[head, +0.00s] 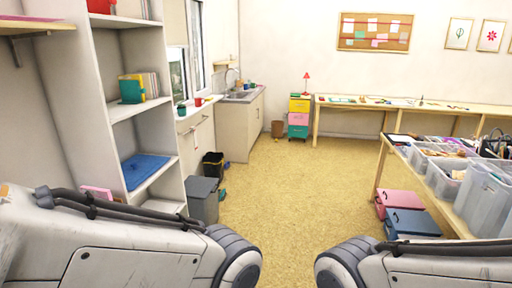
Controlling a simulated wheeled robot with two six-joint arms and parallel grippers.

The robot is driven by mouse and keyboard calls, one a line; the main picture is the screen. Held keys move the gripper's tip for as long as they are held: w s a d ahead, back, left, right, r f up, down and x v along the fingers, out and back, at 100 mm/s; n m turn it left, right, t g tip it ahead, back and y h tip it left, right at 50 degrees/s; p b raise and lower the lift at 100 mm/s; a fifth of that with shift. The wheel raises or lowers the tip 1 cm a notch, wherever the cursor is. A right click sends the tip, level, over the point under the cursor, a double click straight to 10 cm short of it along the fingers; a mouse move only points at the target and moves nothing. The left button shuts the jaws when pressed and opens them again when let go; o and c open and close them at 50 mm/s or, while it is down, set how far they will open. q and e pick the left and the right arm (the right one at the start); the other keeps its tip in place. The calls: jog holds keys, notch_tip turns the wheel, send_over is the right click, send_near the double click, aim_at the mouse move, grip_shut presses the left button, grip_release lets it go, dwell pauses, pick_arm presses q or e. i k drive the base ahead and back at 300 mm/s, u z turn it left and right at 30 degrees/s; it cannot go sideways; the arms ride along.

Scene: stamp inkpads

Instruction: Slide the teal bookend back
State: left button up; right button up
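A teal upright piece (131,91), which looks like the bookend, stands on a middle shelf of the white shelf unit at the left. It is at the left end of a short row of books (150,84), with some yellow showing beside it. It is small here, and I cannot tell whether it touches the books. Neither of my grippers is in view. Only thick links of my two arms show along the bottom, well apart from the shelf.
A blue folded item (145,169) lies on a lower shelf of the white unit (75,100). Grey bins (203,198) stand beside it. A table with clear tubs (440,178) is at the right, with red and blue cases (412,223) below. The middle floor is clear.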

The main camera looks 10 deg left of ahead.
aim_at(130, 91)
jog(key=i, duration=3.65)
jog(key=u, duration=2.25)
